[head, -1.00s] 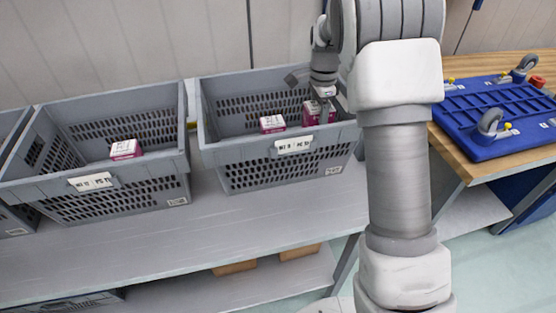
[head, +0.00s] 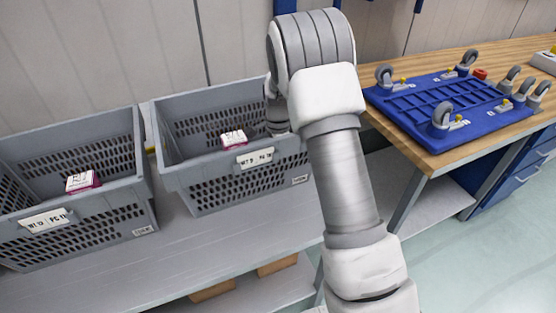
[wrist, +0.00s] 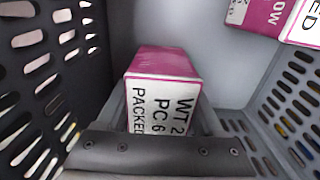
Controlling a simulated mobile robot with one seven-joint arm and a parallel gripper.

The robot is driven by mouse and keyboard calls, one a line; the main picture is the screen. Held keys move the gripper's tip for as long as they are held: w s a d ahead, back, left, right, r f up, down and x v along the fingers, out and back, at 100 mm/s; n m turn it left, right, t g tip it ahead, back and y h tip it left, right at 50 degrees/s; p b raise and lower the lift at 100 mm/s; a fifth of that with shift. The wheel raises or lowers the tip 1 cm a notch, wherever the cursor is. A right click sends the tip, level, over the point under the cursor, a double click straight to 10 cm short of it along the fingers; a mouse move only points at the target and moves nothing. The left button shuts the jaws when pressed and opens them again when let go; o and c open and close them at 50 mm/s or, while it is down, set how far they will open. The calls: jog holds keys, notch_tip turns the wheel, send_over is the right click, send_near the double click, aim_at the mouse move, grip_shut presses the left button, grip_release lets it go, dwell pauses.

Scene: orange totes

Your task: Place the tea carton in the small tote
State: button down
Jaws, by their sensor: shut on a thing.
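A magenta and white carton (wrist: 165,85) labelled "WT 2 PC 6 PACKED" sits between the fingers of my gripper (wrist: 165,110) in the wrist view. My gripper is shut on it, inside the right grey tote (head: 210,190). In the head view my gripper (head: 277,122) is low in that tote's right part, and the held carton is hidden there. A second similar carton (head: 234,139) lies in the same tote to the left of my gripper; part of a carton also shows at the wrist view's upper right (wrist: 262,15). No clearly smaller tote is in view.
A left grey tote (head: 90,217) holds another magenta and white carton (head: 82,181). Both totes stand on a grey shelf (head: 185,245). To the right, a wooden bench (head: 432,158) carries a blue wheeled dolly (head: 440,105). The right tote's walls are close around my gripper.

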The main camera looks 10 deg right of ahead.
jog(key=shift+f, duration=0.1)
grip_release()
notch_tip(320, 180, up, 12)
jog(key=shift+r+p, duration=0.15)
jog(key=shift+p, duration=0.3)
dwell(0.4)
